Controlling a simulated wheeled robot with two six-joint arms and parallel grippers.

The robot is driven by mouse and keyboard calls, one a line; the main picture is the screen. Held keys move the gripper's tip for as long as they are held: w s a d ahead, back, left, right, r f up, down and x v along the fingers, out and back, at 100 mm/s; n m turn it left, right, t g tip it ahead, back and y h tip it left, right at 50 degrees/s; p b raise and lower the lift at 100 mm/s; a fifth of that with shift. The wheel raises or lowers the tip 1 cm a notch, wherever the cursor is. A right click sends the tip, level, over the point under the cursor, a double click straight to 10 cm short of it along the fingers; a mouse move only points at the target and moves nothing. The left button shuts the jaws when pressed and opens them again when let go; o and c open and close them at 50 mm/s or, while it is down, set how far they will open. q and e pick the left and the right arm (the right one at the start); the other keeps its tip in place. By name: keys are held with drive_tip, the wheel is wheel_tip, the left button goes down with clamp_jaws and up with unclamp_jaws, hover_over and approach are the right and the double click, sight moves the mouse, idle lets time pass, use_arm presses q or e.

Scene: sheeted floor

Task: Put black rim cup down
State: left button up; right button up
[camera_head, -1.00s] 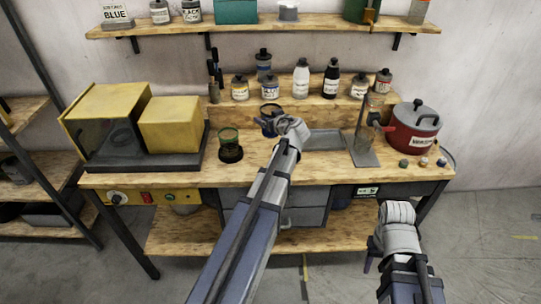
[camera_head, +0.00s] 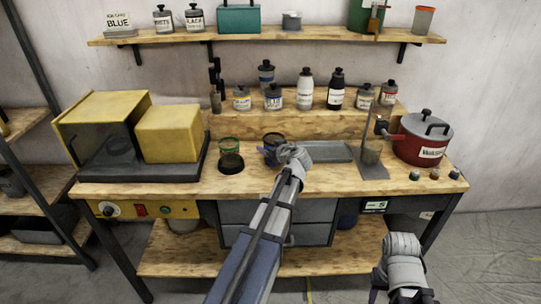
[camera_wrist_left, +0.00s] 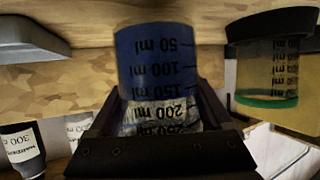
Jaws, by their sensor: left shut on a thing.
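The black rim cup (camera_head: 273,140) is upright at the middle of the bench, partly hidden behind my left gripper (camera_head: 270,154). My left gripper is shut on it. In the left wrist view, which looks upside down, the cup (camera_wrist_left: 160,62) has blue contents and millilitre marks between the fingers (camera_wrist_left: 160,105). Its base is at or just above the wooden bench top (camera_head: 330,183); I cannot tell whether it touches. My right gripper (camera_head: 378,287) is low at the lower right, below the bench top; its fingers are mostly hidden.
A green-rimmed cup (camera_head: 229,147) stands on a dark round base left of the held cup. A grey tray (camera_head: 328,151) and a metal stand (camera_head: 372,168) are to the right, with a red pot (camera_head: 422,142) beyond. Bottles line the raised shelf behind.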

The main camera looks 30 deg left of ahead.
use_arm(q)
drive_tip(key=shift+f, duration=0.65)
use_arm(e)
drive_tip(key=shift+f, duration=0.7)
use_arm(q)
drive_tip(key=shift+f+b, duration=0.25)
drive_tip(key=shift+b, duration=0.15)
drive_tip(key=o, duration=1.4)
drive_tip(key=shift+r, duration=0.1)
use_arm(e)
drive_tip(key=shift+f, duration=0.1)
use_arm(q)
drive_tip(key=shift+r+p, duration=0.3)
drive_tip(key=shift+p, duration=0.1)
drive_tip(key=p+v, duration=0.4)
drive_tip(key=v, duration=0.8)
drive_tip(key=shift+f, duration=0.1)
use_arm(e)
wheel_tip(320, 180, up, 5)
drive_tip(key=shift+f, duration=0.1)
